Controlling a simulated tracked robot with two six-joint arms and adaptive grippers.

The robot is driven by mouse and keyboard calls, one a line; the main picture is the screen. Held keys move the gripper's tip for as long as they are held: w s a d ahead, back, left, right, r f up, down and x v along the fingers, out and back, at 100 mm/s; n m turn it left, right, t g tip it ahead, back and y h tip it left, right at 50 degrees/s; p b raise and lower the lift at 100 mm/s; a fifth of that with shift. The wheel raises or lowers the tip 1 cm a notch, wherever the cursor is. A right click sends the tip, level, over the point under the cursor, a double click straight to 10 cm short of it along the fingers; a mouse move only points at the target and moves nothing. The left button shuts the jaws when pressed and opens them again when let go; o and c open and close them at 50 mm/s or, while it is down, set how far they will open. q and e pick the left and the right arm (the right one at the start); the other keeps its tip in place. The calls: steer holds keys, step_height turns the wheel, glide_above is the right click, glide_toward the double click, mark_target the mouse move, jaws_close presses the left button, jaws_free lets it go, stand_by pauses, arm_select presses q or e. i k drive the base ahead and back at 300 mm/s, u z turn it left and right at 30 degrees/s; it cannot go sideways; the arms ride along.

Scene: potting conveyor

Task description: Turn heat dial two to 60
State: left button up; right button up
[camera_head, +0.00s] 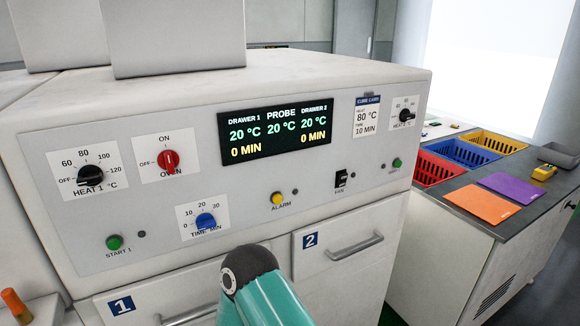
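Heat dial two (406,115) is a small black knob on a white scale plate at the upper right of the oven's front panel, labelled HEAT 2. Its pointer setting is too small to read surely. The display (275,129) reads 20 °C and 0 MIN for both drawers, and 20 °C for the probe. A teal link of one of my arms (265,290) rises at the bottom middle in front of the drawers, well below and left of heat dial two. Neither gripper shows, and nothing touches the dial.
The heat 1 dial (90,174), red oven knob (168,161), blue time knob (205,221) and fan switch (341,179) share the panel. A cure card (367,117) beside heat dial two reads 80 °C, 10 MIN. Drawer two's handle (341,248) juts out. Crates stand right.

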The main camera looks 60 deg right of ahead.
mark_target(405, 115)
steer(key=u, duration=1.8)
steer(key=i, duration=0.1)
steer(key=z, duration=3.35)
steer(key=k, duration=0.85)
steer(key=z, duration=0.15)
steer(key=i, duration=0.85)
steer(key=u, duration=0.15)
